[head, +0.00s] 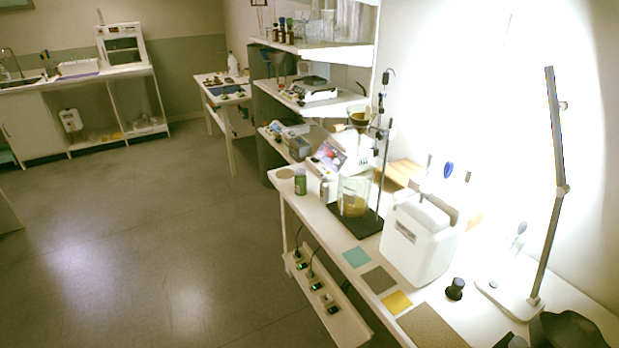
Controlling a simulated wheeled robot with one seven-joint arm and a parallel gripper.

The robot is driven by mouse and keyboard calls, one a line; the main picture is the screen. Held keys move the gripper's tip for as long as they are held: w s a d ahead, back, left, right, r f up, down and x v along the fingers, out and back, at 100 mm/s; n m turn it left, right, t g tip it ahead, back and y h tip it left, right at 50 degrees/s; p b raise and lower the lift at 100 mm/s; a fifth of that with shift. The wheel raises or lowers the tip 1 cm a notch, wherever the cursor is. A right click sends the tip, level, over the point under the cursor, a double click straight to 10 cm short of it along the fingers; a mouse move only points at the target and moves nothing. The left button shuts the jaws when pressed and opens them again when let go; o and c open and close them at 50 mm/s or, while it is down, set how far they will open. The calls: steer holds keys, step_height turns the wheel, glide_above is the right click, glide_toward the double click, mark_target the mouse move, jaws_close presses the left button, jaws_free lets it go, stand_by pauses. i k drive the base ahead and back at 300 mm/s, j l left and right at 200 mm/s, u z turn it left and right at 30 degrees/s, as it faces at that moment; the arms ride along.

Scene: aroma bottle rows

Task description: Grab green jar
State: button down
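A small green jar (300,181) stands upright near the far left end of the white bench (335,236). A small pale container (324,190) stands just to its right, and a glass beaker (353,196) with yellowish contents is further right, on a black stand base. The jar's front is in clear view. My gripper cannot be made out in the head view, and nothing is seen touching the jar.
A white canister (418,240), a desk lamp (557,190), a small black object (455,289) and coloured squares (397,302) occupy the bench. Shelves (313,50) rise behind. A power-strip ledge (325,298) runs below the bench front. The floor (150,230) at left is open.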

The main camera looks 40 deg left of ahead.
mark_target(300, 178)
steer(key=u, duration=1.5)
steer(key=i+j, duration=0.65)
steer(key=i, duration=0.15)
steer(key=i+j, duration=0.65)
steer(key=i, duration=0.2)
steer(key=i+j, duration=0.65)
steer(key=i, duration=0.15)
